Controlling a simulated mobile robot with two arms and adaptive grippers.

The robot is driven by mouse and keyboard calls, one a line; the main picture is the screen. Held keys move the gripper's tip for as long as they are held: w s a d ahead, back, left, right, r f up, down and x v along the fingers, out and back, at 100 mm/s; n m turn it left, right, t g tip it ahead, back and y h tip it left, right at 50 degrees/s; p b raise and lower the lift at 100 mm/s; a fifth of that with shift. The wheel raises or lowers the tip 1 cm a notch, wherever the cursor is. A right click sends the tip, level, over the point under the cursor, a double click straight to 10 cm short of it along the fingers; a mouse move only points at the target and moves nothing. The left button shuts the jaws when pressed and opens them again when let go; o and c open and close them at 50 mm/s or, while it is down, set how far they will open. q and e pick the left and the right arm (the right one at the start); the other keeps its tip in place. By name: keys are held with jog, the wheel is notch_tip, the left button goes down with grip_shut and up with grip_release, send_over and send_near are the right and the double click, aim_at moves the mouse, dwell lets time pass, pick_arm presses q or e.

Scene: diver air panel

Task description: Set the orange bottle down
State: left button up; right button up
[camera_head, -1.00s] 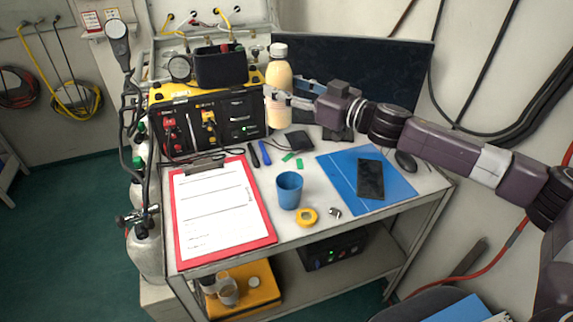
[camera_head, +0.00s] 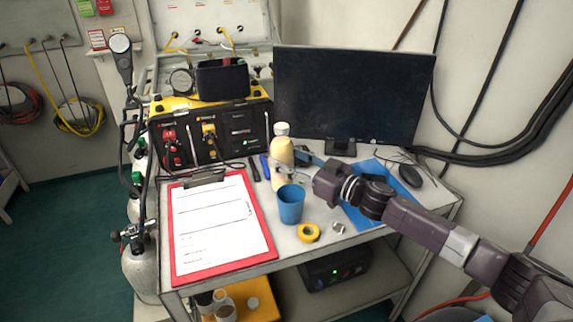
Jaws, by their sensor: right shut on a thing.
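The orange bottle (camera_head: 282,151), pale orange with a white cap, is upright over the table just behind the blue cup (camera_head: 291,204). My right gripper (camera_head: 287,170) is shut on it at its lower half, reaching in from the right. The bottle's base is partly hidden by the cup, and I cannot tell whether it touches the table (camera_head: 284,262). My left gripper is not in view.
A red clipboard (camera_head: 268,238) lies at the left of the table. A yellow tape roll (camera_head: 309,233) and a small metal piece (camera_head: 338,228) lie in front. The air panel (camera_head: 240,132) and a monitor (camera_head: 350,95) stand behind. A mouse (camera_head: 410,175) is at right.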

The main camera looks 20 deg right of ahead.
jog(key=shift+f, duration=0.6)
jog(key=shift+f, duration=0.1)
jog(key=o, duration=1.6)
jog(key=shift+f, duration=0.15)
jog(key=shift+o, duration=0.2)
jog(key=p+v, duration=0.1)
jog(key=v, duration=1.1)
jog(key=shift+r+p, duration=0.25)
jog(key=shift+p, duration=0.1)
